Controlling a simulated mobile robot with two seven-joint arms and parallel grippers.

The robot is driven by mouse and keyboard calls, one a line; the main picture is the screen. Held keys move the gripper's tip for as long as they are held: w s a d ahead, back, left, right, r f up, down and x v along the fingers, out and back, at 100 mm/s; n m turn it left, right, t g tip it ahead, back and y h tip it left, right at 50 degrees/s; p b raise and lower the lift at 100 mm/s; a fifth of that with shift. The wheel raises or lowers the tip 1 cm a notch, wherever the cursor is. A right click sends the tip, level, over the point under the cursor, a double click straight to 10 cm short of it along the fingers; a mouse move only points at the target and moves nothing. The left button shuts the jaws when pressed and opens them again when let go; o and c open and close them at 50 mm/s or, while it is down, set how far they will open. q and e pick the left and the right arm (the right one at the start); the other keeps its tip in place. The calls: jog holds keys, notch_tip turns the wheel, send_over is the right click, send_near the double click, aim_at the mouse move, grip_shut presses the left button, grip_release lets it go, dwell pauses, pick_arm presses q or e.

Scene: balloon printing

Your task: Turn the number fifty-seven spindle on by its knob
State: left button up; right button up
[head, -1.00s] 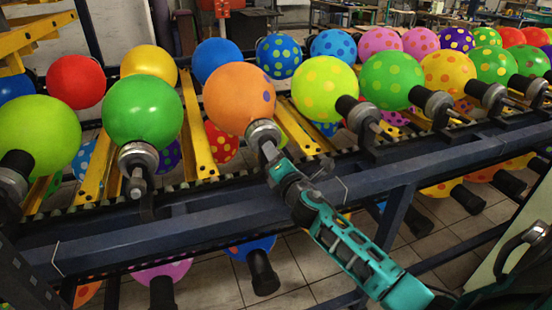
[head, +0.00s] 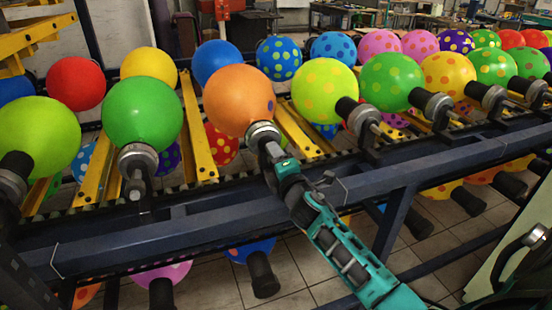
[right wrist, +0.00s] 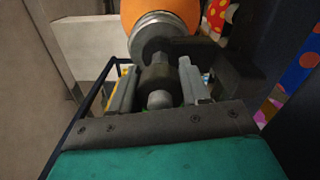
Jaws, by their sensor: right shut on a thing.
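The orange balloon (head: 238,98) sits on a spindle with a silver collar (head: 262,133) in the front row of the rack. My right gripper (head: 270,152) is at the near end of this spindle. In the right wrist view the two fingers (right wrist: 157,84) are shut on the spindle's knob (right wrist: 159,98), one on each side. The silver collar (right wrist: 160,30) and orange balloon (right wrist: 160,10) are just beyond. No number fifty-seven is readable on the spindle. My left gripper is not in view.
A green balloon (head: 143,112) on its spindle is left of the orange one, and a yellow spotted balloon (head: 325,90) is to the right. The dark blue rack beam (head: 150,243) runs below my right gripper. More balloons hang underneath.

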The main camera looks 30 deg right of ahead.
jog(key=o, duration=1)
jog(key=shift+o, duration=0.2)
jog(key=shift+s, duration=0.1)
jog(key=v, duration=1.2)
jog(key=shift+s, duration=0.4)
jog(key=shift+f, duration=0.1)
